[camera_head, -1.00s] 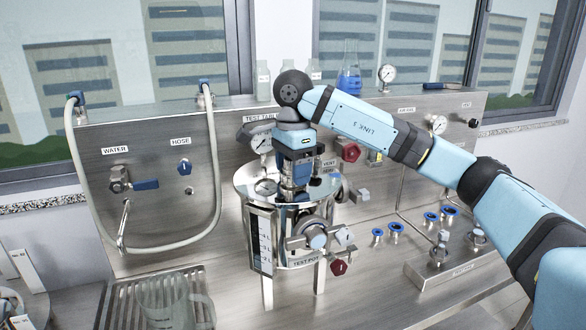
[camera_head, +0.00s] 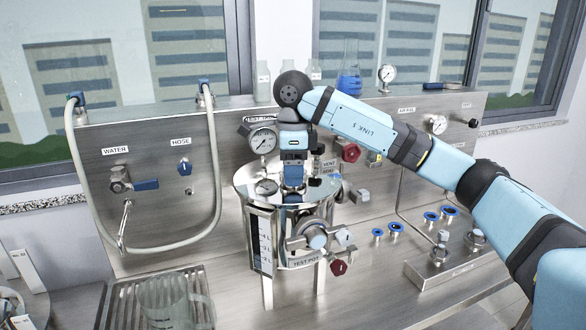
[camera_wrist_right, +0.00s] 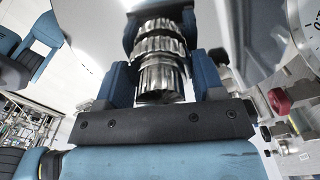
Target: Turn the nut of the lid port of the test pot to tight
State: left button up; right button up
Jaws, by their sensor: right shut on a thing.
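The test pot (camera_head: 283,240) is a shiny steel vessel on legs in the middle of the bench, with a polished lid (camera_head: 246,182). My right gripper (camera_head: 292,187) points down over the lid from above. In the right wrist view its two blue fingers stand either side of a ribbed metal nut (camera_wrist_right: 160,72) and are shut on it. The nut is mostly hidden behind the gripper in the head view. Whether the nut is tight cannot be told. My left gripper is not in view.
A pressure gauge (camera_head: 262,140) rises behind the lid, close to my right gripper. A red vent knob (camera_head: 351,152) is to the right, and a valve with a red knob (camera_head: 338,267) is on the pot's front. A glass beaker (camera_head: 165,302) stands on the drain grate at front left.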

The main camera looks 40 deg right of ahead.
jog(key=shift+r+m, duration=0.1)
jog(key=shift+m, duration=0.8)
jog(key=o, duration=0.9)
notch_tip(320, 180, up, 14)
jog(key=shift+f+p, duration=0.15)
jog(key=shift+p, duration=0.85)
